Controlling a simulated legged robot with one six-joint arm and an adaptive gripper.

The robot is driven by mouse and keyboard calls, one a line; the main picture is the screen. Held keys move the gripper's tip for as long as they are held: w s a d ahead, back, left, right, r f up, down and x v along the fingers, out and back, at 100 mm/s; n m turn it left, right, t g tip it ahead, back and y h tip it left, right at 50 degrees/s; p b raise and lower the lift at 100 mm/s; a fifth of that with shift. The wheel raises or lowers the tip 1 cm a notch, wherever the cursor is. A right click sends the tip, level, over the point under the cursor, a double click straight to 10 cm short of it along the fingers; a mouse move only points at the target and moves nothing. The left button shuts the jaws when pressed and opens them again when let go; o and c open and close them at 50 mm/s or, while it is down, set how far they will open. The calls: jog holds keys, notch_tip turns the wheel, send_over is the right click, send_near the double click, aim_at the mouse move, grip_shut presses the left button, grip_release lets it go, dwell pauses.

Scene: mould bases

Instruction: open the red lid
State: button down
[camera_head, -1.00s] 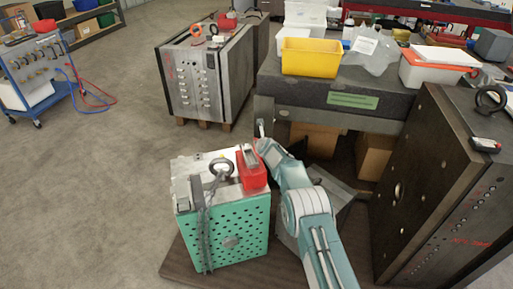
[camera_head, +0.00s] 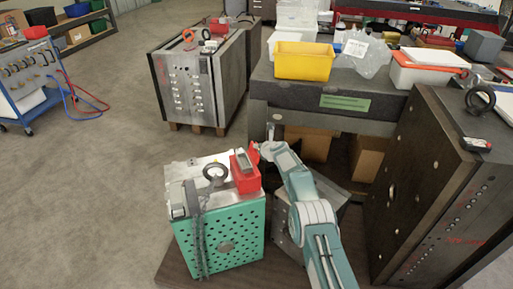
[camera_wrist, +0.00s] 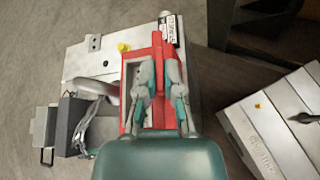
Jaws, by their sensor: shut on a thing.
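A red box (camera_head: 246,180) sits on top of the green mould base (camera_head: 225,238), at its right edge. The wrist view shows the box's red rim (camera_wrist: 128,100) around a grey inside. The red lid (camera_wrist: 158,52) shows there as a narrow red strip, seen nearly edge-on and apparently raised. In the head view a bit of red (camera_head: 254,153) shows at my gripper (camera_head: 263,150). In the wrist view my gripper (camera_wrist: 163,72) has a finger on each side of the strip and is shut on it. The fingers hide part of the lid, so its exact angle is unclear.
A metal eye ring (camera_head: 215,172) and a hanging chain (camera_head: 199,235) are left of the box. A large dark mould base (camera_head: 420,190) stands at right. A workbench with a yellow bin (camera_head: 304,62) is behind. Open floor lies left.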

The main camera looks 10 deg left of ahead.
jog(key=shift+d+f, duration=0.1)
jog(key=shift+f, duration=0.1)
jog(key=c, duration=0.8)
grip_release()
jog(key=shift+r, duration=0.1)
jog(key=shift+s+r, duration=0.15)
jog(key=shift+r, duration=0.05)
jog(key=shift+f+v, duration=0.2)
jog(key=shift+v, duration=3.3)
jog(key=shift+d, duration=0.2)
